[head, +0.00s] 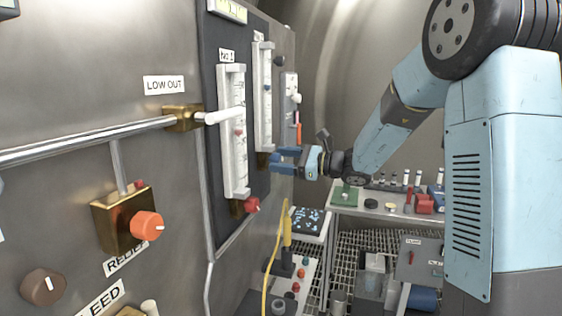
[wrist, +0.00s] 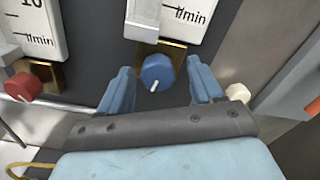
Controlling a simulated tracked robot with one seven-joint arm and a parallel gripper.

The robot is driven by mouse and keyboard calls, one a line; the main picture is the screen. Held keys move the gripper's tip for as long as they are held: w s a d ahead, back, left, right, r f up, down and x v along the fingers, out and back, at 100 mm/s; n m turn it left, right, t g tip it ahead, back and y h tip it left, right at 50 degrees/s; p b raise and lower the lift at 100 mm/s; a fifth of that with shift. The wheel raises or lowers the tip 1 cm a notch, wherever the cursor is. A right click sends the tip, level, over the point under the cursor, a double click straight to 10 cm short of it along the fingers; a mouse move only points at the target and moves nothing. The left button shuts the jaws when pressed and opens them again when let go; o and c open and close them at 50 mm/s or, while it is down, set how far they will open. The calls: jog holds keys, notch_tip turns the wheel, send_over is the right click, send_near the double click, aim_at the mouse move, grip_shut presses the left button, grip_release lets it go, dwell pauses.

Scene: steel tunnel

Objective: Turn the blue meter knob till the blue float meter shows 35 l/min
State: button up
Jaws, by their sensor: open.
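The blue meter knob (wrist: 157,74) has a white pointer line aimed down in the wrist view. It sits on a brass block under a white float meter marked l/min. My gripper (wrist: 163,72) is open, with one blue finger on each side of the knob and a gap showing on both sides. In the head view my gripper (head: 277,160) is at the foot of the blue float meter (head: 264,120), and the knob cannot be made out there. A small dark float (head: 267,88) shows in the tube; its reading is too small to tell.
A second meter (head: 226,150) with a red float and a red knob (head: 252,205) stands to the left. A white-cream knob (wrist: 238,93) is close to the right finger. A bench (head: 380,212) with small items is behind my gripper.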

jog(key=v, duration=1.3)
jog(key=shift+d, duration=0.4)
jog(key=shift+s, duration=0.2)
jog(key=s+a+f+n+g+h, duration=0.25)
jog(key=s+n+g+h, duration=0.4)
jog(key=s, duration=1.15)
jog(key=s+d+n+t+h, duration=0.6)
jog(key=s+d+n+h, duration=0.3)
jog(key=s+n+h, duration=0.1)
jog(key=shift+s+d+r+n, duration=0.3)
jog(key=shift+s+d+n, duration=0.15)
jog(key=shift+s, duration=0.15)
